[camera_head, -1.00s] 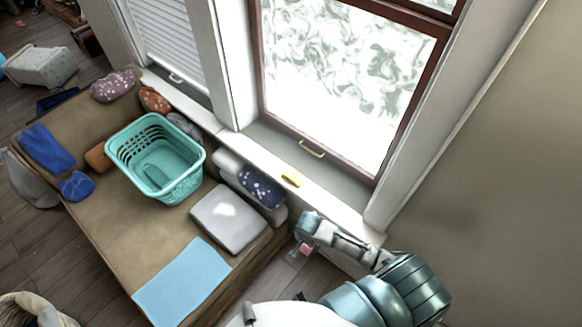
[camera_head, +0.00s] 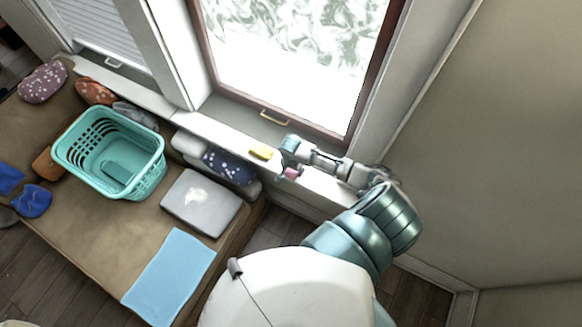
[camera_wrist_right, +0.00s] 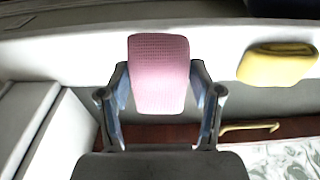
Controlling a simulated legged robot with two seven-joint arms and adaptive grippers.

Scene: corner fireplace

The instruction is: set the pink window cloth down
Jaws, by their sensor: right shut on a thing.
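The pink window cloth (camera_wrist_right: 158,73) is a small textured pad between the two fingers of my right gripper (camera_wrist_right: 160,92) in the right wrist view. The gripper is shut on it. In the head view the pink cloth (camera_head: 292,173) shows just below my right gripper (camera_head: 287,162), at the edge of the white window sill (camera_head: 222,133). I cannot tell whether the cloth touches the sill. My left gripper is not in view.
A folded yellow cloth (camera_head: 261,152) lies on the sill close left of my right gripper. The window (camera_head: 290,60) with a brass handle (camera_head: 273,117) stands behind. A daybed (camera_head: 110,235) holds a teal basket (camera_head: 150,180), a grey laptop-like slab (camera_head: 200,203) and cushions.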

